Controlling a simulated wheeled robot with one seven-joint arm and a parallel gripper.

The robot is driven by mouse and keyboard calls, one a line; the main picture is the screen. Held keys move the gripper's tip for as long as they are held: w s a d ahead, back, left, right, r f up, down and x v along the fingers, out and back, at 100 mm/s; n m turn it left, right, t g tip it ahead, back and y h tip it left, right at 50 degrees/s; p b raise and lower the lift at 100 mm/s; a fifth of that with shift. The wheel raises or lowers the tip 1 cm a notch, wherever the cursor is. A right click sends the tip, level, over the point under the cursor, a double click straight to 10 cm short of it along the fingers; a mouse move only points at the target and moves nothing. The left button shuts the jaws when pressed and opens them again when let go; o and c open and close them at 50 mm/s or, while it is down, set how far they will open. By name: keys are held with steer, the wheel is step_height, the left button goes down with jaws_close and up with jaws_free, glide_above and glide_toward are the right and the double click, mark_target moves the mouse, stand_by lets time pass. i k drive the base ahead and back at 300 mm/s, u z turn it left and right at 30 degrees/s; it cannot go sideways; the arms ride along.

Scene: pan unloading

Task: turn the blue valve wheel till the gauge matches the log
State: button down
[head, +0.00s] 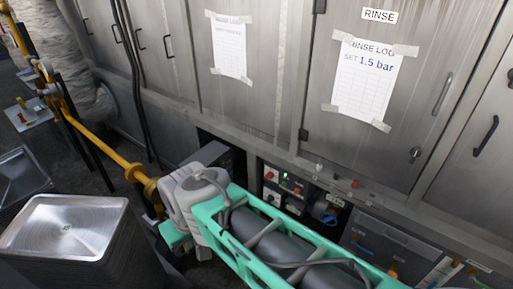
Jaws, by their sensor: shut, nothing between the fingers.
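The rinse log (365,85) is a white sheet taped to a steel door, below a RINSE label (379,15). It reads "SET 1.5 bar" in blue. A small blue part (326,213) shows low in an opening under that door, partly behind my arm. I cannot tell whether it is the valve wheel. I cannot make out a gauge or its reading. My teal and grey arm crosses the lower middle of the head view. Its fingertips do not show.
A second taped log sheet (229,48) hangs to the left, too small to read. A small control panel (286,184) sits under the doors. A yellow pipe (105,150) runs down the left. Stacked metal trays (68,228) stand at lower left.

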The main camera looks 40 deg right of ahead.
mark_target(331, 216)
steer(key=z, duration=2.15)
